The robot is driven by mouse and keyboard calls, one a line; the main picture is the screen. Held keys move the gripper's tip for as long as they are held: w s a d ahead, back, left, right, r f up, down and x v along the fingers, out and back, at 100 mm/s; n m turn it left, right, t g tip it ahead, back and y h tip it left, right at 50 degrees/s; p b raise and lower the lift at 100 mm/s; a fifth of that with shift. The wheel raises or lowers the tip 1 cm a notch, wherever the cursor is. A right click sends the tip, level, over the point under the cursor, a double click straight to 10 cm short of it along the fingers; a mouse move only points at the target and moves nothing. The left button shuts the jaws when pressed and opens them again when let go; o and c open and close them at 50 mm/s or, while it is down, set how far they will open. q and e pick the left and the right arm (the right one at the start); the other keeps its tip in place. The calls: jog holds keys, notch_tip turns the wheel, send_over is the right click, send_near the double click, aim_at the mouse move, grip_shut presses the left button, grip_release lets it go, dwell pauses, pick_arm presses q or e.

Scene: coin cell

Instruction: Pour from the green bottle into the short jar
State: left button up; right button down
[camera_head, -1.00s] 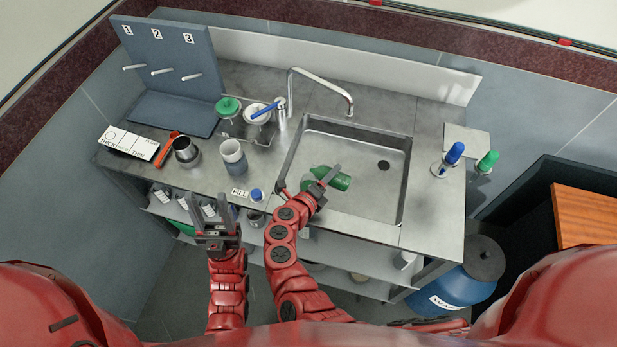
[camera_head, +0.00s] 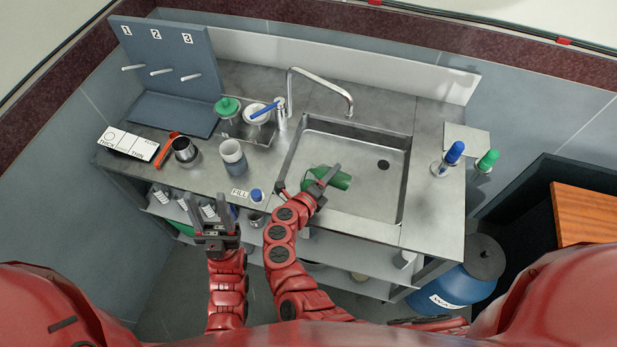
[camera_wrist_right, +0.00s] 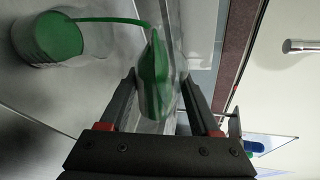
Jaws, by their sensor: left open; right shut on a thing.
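My right gripper (camera_head: 329,179) is shut on the green bottle (camera_head: 340,181), which lies roughly on its side over the near left part of the sink, mouth to the left. In the right wrist view the bottle (camera_wrist_right: 154,88) sits between the two fingers (camera_wrist_right: 168,95). A thin green stream (camera_wrist_right: 105,20) runs from its mouth into the clear short jar (camera_wrist_right: 88,44), which holds green liquid. The jar is below the bottle and hard to make out in the head view. My left gripper (camera_head: 215,232) is open and empty in front of the counter.
The sink (camera_head: 372,205) has a tap (camera_head: 325,73) behind it. Blue-topped (camera_head: 454,155) and green-topped (camera_head: 487,162) items stand right. The sink's right side is clear.

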jog(key=shift+f+n, duration=0.1)
jog(key=shift+n, duration=0.2)
dwell(1.5)
